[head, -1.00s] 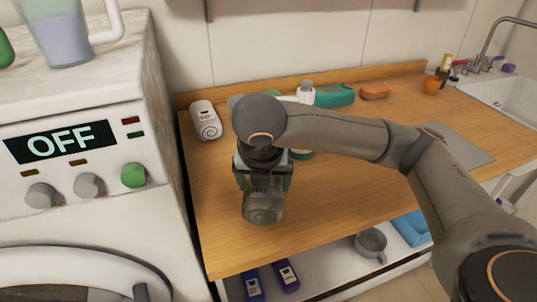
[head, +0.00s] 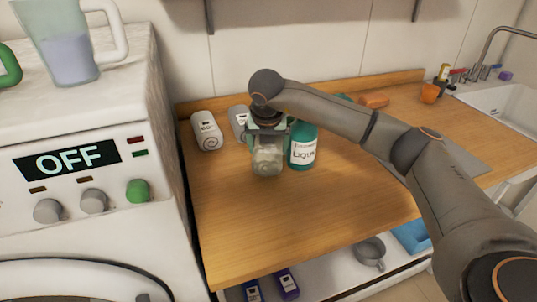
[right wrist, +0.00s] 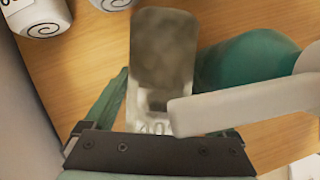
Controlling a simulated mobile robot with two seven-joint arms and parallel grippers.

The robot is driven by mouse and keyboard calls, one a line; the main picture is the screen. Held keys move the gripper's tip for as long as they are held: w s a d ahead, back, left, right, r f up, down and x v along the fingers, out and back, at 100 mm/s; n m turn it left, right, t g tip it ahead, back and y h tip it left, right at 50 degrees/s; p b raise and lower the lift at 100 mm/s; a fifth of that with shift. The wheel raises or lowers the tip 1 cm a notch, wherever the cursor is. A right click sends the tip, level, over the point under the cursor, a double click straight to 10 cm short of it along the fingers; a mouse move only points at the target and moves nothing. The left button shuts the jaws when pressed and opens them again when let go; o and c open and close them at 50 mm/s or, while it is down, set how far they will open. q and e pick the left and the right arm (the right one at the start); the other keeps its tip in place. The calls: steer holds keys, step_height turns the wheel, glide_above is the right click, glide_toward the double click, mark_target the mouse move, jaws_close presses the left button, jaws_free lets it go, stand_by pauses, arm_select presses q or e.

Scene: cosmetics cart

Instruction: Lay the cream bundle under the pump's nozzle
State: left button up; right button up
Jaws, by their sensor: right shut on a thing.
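My right gripper (head: 268,134) is shut on a greyish-cream bundle (head: 267,161) over the wooden counter. In the right wrist view the bundle (right wrist: 164,50) has a pale label partly reading 40 and lies between the fingers (right wrist: 165,100). The teal pump bottle (head: 303,152), labelled as liquid, stands upright close to the right of the bundle. In the right wrist view its white nozzle (right wrist: 245,103) crosses over the label end of the bundle. My arm hides the pump top in the head view. I cannot tell whether the bundle touches the counter. My left gripper is not in view.
A white rolled bundle (head: 207,131) and a greyer one (head: 238,119) lie at the counter's back left. The front counter (head: 240,225) is clear. A washer (head: 75,120) stands left.

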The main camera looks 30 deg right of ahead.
steer(key=shift+f, duration=1.55)
steer(key=o, duration=1.2)
steer(key=shift+o, duration=0.2)
steer(key=v, duration=1.2)
steer(key=shift+r, duration=0.15)
